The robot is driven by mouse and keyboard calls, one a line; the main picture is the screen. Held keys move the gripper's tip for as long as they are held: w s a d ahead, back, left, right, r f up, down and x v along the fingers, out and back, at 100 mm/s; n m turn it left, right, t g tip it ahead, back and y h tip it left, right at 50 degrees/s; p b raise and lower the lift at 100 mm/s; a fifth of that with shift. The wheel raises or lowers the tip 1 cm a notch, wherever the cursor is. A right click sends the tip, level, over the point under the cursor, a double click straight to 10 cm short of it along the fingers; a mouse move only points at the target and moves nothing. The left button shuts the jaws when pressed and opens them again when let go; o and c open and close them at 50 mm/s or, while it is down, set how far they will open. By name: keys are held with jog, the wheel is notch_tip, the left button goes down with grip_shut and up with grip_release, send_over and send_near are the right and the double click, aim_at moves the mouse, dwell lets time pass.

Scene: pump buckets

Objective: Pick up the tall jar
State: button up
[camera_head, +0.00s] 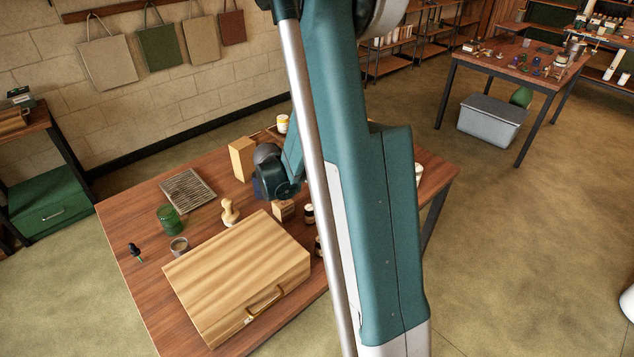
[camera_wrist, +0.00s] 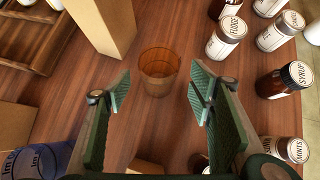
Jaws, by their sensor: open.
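In the wrist view an amber see-through glass jar (camera_wrist: 159,72) stands on the wooden table, just ahead of and between my fingertips. My gripper (camera_wrist: 160,88) is open and empty, with one green-padded finger on each side and the jar apart from both. I cannot tell which of these is the tall jar. In the head view my arm hides much of the table's right part, and the amber jar does not show there.
A tan upright box (camera_wrist: 103,22) stands close behind the left finger. A wooden tray (camera_wrist: 38,35) lies at upper left. In the head view a large wooden case (camera_head: 235,275), a green glass (camera_head: 169,219) and a slatted rack (camera_head: 187,190) occupy the table's left side.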

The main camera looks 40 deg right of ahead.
jog(key=shift+b+x, duration=0.8)
jog(key=shift+x, duration=1.85)
jog(key=shift+w, duration=0.1)
jog(key=shift+a, duration=0.1)
jog(key=c, duration=1.1)
jog(key=shift+r, duration=0.15)
jog(key=shift+r+p, duration=1.25)
jog(key=shift+r, duration=3.65)
